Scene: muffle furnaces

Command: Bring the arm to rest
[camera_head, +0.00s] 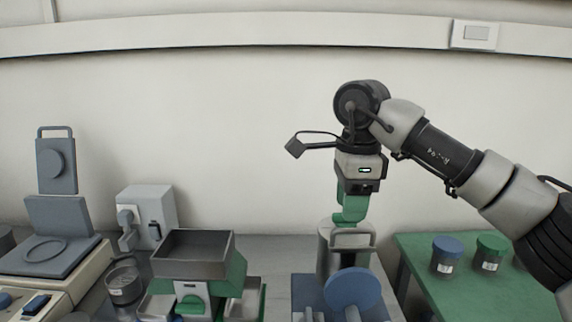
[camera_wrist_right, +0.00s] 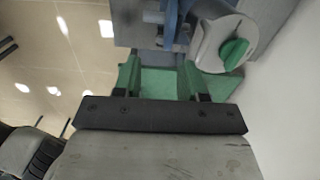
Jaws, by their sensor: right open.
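My right arm (camera_head: 450,160) comes in from the right and bends down at a dark joint. My right gripper (camera_head: 350,212) points down with green fingers, just above or in front of a grey cylinder (camera_head: 328,250) on a blue-grey apparatus (camera_head: 305,290). I cannot tell whether they touch. In the right wrist view the two green fingers (camera_wrist_right: 163,80) stand apart with nothing seen held between them. Beyond them is a blue-grey body with a pale round part bearing a green knob (camera_wrist_right: 234,54). My left gripper is not in view.
A dark open tray (camera_head: 195,250) on a green stand is left of the gripper. A grey box (camera_head: 148,215) and a device with a raised blue-grey plate (camera_head: 57,165) stand further left. Blue-lidded (camera_head: 447,255) and green-lidded (camera_head: 488,252) jars sit on a green table (camera_head: 425,287) at right.

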